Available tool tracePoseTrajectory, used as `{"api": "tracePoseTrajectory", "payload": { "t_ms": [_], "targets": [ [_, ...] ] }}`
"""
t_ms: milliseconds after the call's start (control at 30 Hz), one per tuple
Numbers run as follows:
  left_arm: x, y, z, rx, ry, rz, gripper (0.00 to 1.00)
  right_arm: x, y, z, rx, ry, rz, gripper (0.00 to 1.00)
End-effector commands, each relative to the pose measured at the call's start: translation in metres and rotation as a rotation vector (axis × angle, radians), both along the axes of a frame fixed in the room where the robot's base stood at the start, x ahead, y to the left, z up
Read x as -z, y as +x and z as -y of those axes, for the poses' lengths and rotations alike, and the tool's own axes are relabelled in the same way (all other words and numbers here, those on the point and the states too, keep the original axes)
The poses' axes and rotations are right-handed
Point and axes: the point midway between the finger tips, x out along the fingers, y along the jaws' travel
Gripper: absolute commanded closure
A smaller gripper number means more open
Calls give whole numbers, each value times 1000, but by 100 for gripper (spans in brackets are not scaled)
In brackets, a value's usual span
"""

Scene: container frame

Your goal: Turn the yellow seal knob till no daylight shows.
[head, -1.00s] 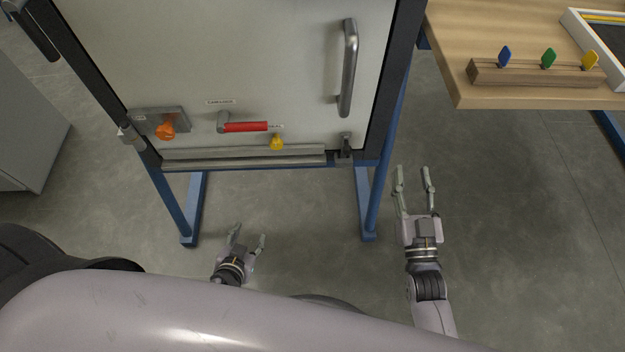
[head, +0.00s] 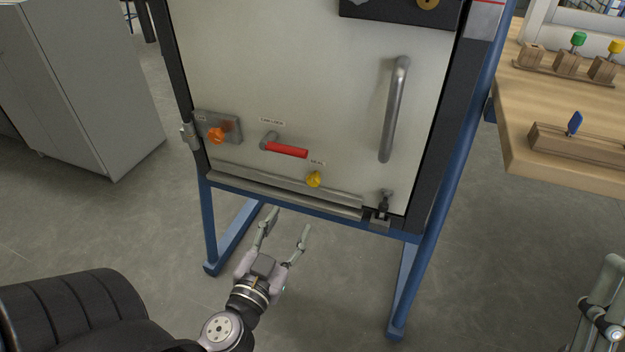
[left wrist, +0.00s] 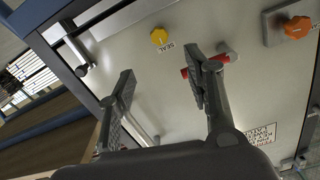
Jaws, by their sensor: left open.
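The yellow seal knob (head: 314,179) sits low on the pale door (head: 300,75), under a SEAL label. It also shows at the top of the left wrist view (left wrist: 158,36). A grey strip (head: 280,193) runs along the door's bottom edge below the knob; I cannot tell whether daylight shows there. My left gripper (head: 288,219) is open and empty, below and left of the knob in the head view. In the left wrist view its fingers (left wrist: 160,85) are apart, with the knob beyond them, not touched. At the right edge a grey part, perhaps my right gripper, is cut off.
A red lever (head: 286,150) and an orange knob (head: 217,135) are left of the yellow knob. A vertical bar handle (head: 394,110) and a latch (head: 382,208) are to its right. Blue legs (head: 208,225) hold the frame. A wooden table (head: 555,170) stands at right.

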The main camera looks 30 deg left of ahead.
Motion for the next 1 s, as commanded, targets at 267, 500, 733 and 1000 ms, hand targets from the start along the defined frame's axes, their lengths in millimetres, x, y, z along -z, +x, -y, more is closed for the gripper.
{"api": "tracePoseTrajectory", "payload": {
  "t_ms": [267,500,733,1000],
  "targets": [
    [-3,41,-9,4,5,2,53,33,48,-8,18,-94,-311,61],
    [-1,90,-21,2,5,2,53,64,69,-9,27,-150,-504,61],
    [1,123,-30,0,3,-1,53,72,74,-9,30,-164,-550,61],
    [1,134,-32,0,2,-1,53,74,74,-9,30,-165,-558,61]
  ]
}}
